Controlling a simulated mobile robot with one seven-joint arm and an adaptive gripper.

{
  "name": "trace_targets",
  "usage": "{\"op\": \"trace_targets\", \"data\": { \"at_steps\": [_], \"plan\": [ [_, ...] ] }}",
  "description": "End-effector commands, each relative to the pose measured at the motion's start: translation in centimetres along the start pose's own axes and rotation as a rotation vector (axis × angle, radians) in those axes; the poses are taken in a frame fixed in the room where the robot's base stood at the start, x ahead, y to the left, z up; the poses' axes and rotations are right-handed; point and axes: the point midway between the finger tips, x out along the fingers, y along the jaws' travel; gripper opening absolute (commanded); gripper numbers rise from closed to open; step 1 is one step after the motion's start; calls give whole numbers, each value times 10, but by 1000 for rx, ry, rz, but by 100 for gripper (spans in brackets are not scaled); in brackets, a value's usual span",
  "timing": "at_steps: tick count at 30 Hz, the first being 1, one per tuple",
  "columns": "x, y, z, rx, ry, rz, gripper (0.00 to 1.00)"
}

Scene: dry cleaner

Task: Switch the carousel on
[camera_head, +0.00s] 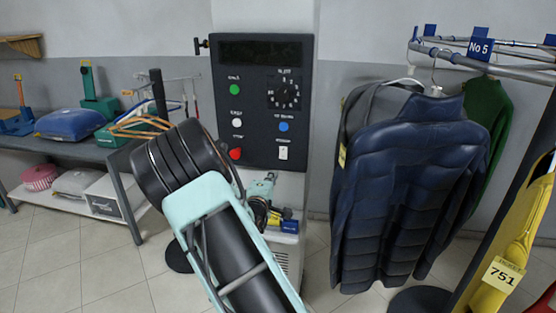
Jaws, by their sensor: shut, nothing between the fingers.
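A dark control panel (263,55) stands upright in the middle, with a black display at its top. Down its left side are a green button (235,89), a white button (236,123) and a red button (236,154). On its right are a round dial (285,95), a blue button (284,127) and a white switch (283,153). The small labels are too blurred to read. The carousel rail (510,72) is at the upper right, marked No 5, with a navy padded jacket (400,190) hanging from it.
Below the panel is a ledge with small items, including a blue and yellow one (284,222). A yellow garment (510,235) tagged 751 is at right. Tiled floor shows between.

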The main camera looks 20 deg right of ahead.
Motion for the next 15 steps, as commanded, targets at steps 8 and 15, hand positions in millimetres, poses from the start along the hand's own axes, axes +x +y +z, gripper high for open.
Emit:
{"op": "trace_targets", "data": {
  "at_steps": [8,15],
  "plan": [
    [2,0,-1,2,2,-1,0],
    [29,2,0,3,1,0,0]
  ]
}}
